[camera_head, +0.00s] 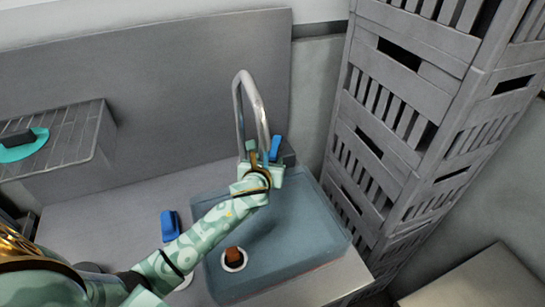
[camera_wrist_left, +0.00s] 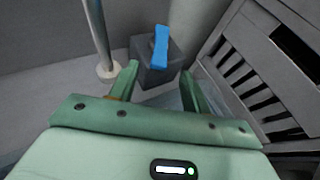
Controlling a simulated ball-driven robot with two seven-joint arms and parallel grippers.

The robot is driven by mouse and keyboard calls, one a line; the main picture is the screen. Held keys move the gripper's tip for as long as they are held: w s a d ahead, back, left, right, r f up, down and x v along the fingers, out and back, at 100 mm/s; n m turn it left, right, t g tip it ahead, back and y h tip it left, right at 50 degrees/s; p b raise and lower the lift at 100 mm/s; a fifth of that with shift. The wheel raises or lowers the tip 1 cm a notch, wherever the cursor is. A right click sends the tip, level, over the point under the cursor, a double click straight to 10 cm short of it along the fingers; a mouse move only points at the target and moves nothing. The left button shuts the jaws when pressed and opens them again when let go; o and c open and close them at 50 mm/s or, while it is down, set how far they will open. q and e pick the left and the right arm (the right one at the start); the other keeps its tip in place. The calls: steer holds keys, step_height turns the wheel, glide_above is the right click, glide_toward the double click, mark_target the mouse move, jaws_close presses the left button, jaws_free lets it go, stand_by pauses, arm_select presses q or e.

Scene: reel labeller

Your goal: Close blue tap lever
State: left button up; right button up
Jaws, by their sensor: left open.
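The blue tap lever (camera_head: 275,148) stands up behind the sink, just right of the grey curved tap spout (camera_head: 239,100). In the left wrist view the blue lever (camera_wrist_left: 161,46) sits upright on a dark grey block (camera_wrist_left: 157,76). My left gripper (camera_head: 263,150) is at the tap, its fingers apart and empty. In the left wrist view the open fingers (camera_wrist_left: 160,72) point toward the block, with the lever ahead between their lines. I cannot tell whether they touch it. My gripper hides part of the tap. My right gripper is not in view.
My left forearm crosses over the blue-grey basin (camera_head: 325,255). A brown plug (camera_head: 234,257) sits in the basin. A blue object (camera_head: 170,225) is on the counter at left. A wire rack (camera_head: 75,140) holds a teal item (camera_head: 22,148). Stacked grey crates (camera_head: 400,110) stand close at right.

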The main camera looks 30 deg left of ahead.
mark_target(273, 151)
arm_select(q)
steer(key=b+x, duration=0.1)
steer(key=x, duration=0.4)
steer(key=shift+w+a+f+b, duration=0.1)
steer(key=shift+w+f+b, duration=0.1)
steer(key=shift+w+b, duration=0.25)
jaws_close()
